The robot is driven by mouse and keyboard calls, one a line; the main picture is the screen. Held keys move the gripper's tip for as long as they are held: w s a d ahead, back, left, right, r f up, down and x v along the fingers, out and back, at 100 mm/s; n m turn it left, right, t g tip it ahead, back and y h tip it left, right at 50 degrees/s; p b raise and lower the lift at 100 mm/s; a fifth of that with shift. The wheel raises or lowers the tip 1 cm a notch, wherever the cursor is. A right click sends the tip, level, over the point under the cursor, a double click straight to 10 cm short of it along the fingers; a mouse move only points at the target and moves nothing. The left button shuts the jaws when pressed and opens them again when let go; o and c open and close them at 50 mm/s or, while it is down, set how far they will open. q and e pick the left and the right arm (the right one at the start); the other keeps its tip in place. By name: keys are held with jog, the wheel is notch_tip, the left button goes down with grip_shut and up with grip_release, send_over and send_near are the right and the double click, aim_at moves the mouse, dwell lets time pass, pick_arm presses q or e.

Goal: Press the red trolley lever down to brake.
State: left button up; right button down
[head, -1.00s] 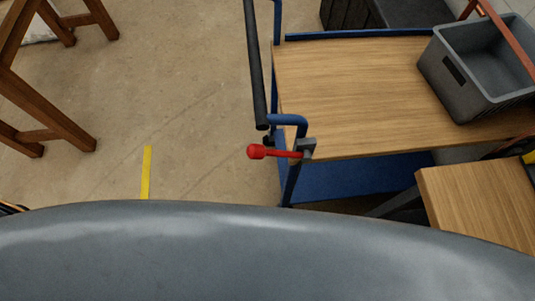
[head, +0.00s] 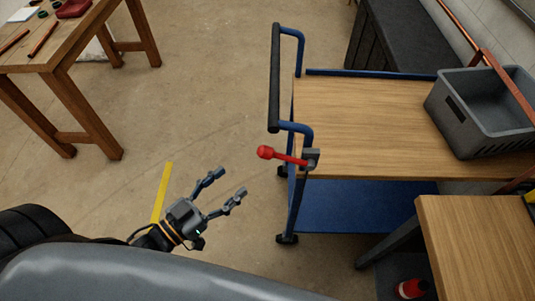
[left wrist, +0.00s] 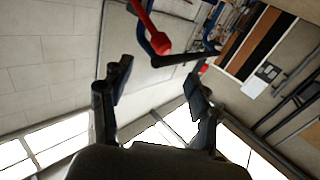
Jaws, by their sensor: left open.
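The red trolley lever (head: 284,156) sticks out to the left from a grey bracket at the near left corner of the trolley, its knob end slightly higher than its pivot. The trolley (head: 390,112) has a wooden top, a blue frame and a black push handle (head: 275,78). My left gripper (head: 230,183) is open and empty, below and left of the lever, apart from it. In the left wrist view, a red bar with a round knob (left wrist: 158,42), which looks like the lever, shows beyond the open fingers (left wrist: 155,85). My right gripper is not in view.
A grey crate (head: 462,128) stands on the trolley's right part. A wooden workbench (head: 470,215) is at the lower right, with a red object (head: 411,288) below it. A wooden table (head: 60,62) stands upper left. The floor left of the trolley is clear, with a yellow strip (head: 162,190).

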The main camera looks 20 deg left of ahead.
aim_at(260, 157)
pick_arm(q)
jog(key=p+x, duration=0.2)
jog(key=x, duration=0.9)
jog(key=shift+w, duration=0.1)
jog(key=shift+p+x, duration=0.35)
jog(key=shift+x, duration=0.5)
jog(key=shift+c, duration=0.2)
jog(key=c, duration=1.1)
jog(key=shift+f, duration=0.15)
grip_shut()
